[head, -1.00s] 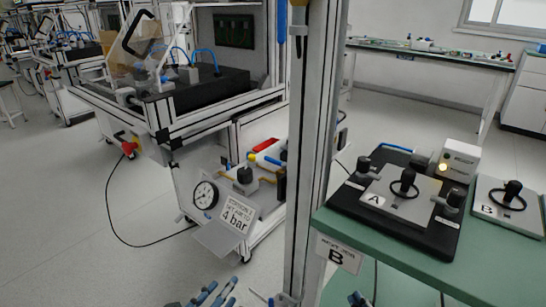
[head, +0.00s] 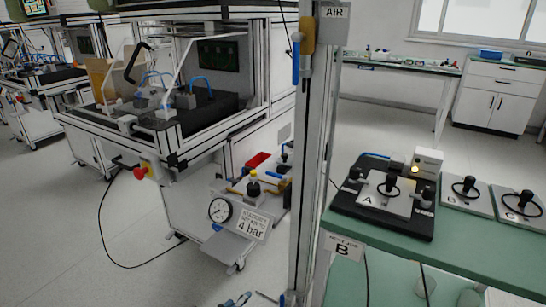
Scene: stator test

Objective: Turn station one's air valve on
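A brass-coloured valve body (head: 308,36) is mounted high on the aluminium post, beside a grey sign reading AIR (head: 334,11). Its blue lever (head: 296,62) hangs straight down along the post's left side. Nothing touches the lever. A round pressure gauge (head: 220,210) stands lower left of the post, beside a plate marked 4 bar (head: 251,226); its needle is too small to read. The tip of my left gripper (head: 236,300) shows at the bottom edge, far below the valve, mostly cut off. I cannot make out my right gripper.
The post (head: 307,170) stands between the framed station at left and a green table (head: 450,249). The table carries a black fixture (head: 345,198) with plate A (head: 377,205) and more plates at right. A dark cable lies on the floor at left.

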